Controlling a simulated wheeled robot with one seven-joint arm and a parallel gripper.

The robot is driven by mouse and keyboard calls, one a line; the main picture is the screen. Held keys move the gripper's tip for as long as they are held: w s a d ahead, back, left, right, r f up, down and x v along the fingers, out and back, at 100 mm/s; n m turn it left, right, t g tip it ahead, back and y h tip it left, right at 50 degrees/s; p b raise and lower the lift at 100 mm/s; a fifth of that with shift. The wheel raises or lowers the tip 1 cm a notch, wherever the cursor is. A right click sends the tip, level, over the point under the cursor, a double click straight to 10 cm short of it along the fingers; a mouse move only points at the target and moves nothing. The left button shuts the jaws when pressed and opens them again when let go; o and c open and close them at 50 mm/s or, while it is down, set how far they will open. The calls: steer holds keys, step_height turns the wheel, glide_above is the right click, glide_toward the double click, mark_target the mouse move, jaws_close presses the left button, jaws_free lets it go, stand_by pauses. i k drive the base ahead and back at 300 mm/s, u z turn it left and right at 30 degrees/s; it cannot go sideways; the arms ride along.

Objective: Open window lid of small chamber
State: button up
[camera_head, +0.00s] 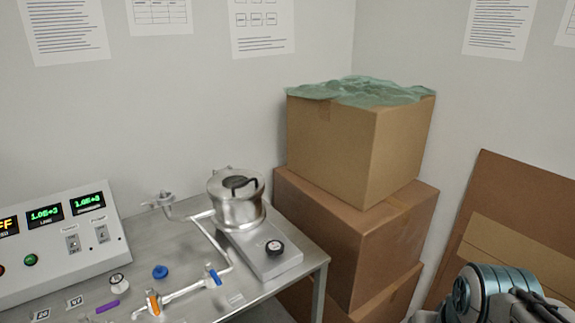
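The small chamber (237,208) is a shiny metal cylinder on a grey base block at the right part of the metal table. Its round window lid (236,184) lies flat on top and looks shut, with a dark handle (240,182) across it. Part of my arm shows at the lower right corner, well apart from the chamber. My gripper cannot be made out in this view.
A control panel (60,242) with green displays stands at the left of the table (312,262). Pipes with orange and blue (212,275) valve handles run in front of the chamber. Stacked cardboard boxes (350,150) stand close behind and right of the table.

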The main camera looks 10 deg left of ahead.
mark_target(214, 189)
steer(key=z, duration=0.05)
steer(key=i, duration=0.65)
steer(key=u, duration=0.7)
steer(key=i, duration=0.45)
steer(key=u, duration=0.45)
